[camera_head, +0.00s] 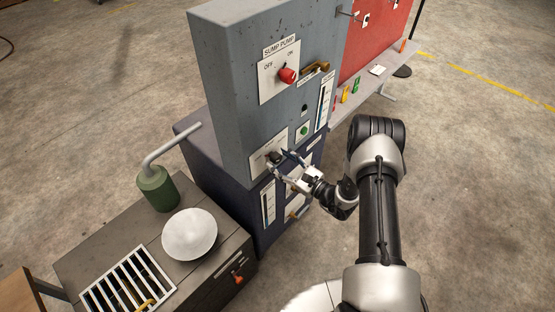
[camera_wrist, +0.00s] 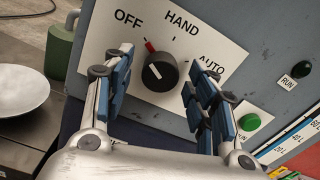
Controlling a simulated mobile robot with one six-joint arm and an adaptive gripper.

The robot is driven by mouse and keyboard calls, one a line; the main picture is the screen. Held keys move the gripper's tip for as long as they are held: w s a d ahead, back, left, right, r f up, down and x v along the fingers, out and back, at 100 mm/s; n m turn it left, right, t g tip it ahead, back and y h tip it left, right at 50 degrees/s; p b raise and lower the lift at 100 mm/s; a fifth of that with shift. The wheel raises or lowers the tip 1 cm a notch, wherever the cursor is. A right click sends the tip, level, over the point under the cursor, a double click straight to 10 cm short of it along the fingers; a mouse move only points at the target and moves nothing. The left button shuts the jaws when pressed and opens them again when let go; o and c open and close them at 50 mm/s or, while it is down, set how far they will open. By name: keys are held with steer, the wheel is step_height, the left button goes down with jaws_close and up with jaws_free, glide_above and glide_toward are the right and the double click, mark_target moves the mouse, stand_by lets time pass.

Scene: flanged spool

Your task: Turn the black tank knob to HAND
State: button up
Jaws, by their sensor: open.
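The black tank knob (camera_wrist: 160,72) is on a white plate (camera_wrist: 100,50) marked OFF, HAND and AUTO. Its red mark points up and left, toward the OFF side, left of the HAND tick. My gripper (camera_wrist: 165,70) is open, with one blue-padded finger on each side of the knob in the wrist view. A gap shows between each finger and the knob; how far the tips reach along it is unclear. In the head view, my gripper (camera_head: 286,168) is at the lower plate of the grey cabinet (camera_head: 228,80), and the knob (camera_head: 274,156) is partly hidden by the fingers.
A green button (camera_wrist: 249,122) and a black RUN fitting (camera_wrist: 301,69) are right of the plate. A red SUMP PUMP knob (camera_head: 288,75) sits higher. A bench with a white bowl (camera_head: 189,234) and green canister (camera_head: 157,188) stands at left. Open floor lies right.

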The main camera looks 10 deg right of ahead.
steer(key=shift+x, duration=0.95)
steer(key=c, duration=1)
